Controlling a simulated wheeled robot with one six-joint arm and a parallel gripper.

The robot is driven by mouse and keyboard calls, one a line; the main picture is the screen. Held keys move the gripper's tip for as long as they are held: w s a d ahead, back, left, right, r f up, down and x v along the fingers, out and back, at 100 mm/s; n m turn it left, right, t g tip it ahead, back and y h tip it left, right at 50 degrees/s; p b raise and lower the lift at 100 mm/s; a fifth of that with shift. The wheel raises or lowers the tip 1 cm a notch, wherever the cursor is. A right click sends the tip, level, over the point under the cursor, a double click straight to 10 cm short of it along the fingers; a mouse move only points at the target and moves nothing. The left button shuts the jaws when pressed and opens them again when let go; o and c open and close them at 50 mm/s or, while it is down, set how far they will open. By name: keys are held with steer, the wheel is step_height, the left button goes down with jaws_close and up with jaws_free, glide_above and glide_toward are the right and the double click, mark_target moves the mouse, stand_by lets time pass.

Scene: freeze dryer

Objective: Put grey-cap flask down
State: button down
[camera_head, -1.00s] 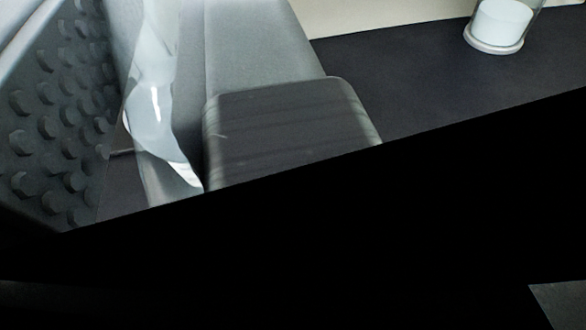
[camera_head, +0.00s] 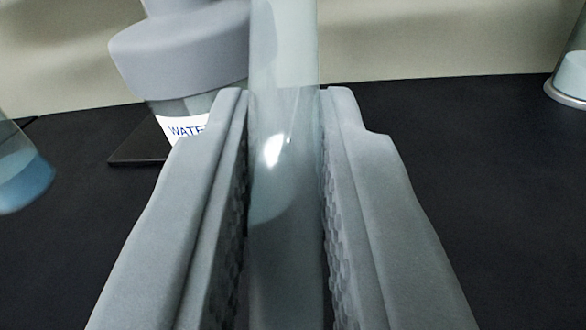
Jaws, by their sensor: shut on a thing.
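My gripper (camera_head: 284,98) is in the middle of the camera view, with one finger on each side of a clear glass neck. It is shut on this glass, which I take to be the grey-cap flask (camera_head: 284,190). The neck runs upright between the ridged finger pads and out of the top of the picture. Its cap is not in view, and its lower part is hidden, so I cannot tell whether it touches the bench.
Behind and left stands a container with a broad grey top (camera_head: 185,45) and a partly hidden "WATE" label, on a dark square plate (camera_head: 135,152). Blue-bottomed glassware (camera_head: 25,180) shows at the left edge. A glass vessel (camera_head: 572,75) stands far right. Dark bench (camera_head: 490,170) is clear right of my gripper.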

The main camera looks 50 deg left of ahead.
steer(key=shift+f, duration=0.15)
steer(key=c, duration=1.4)
jaws_free()
steer(key=shift+o, duration=0.2)
steer(key=shift+r, duration=0.2)
steer(key=v, duration=1.2)
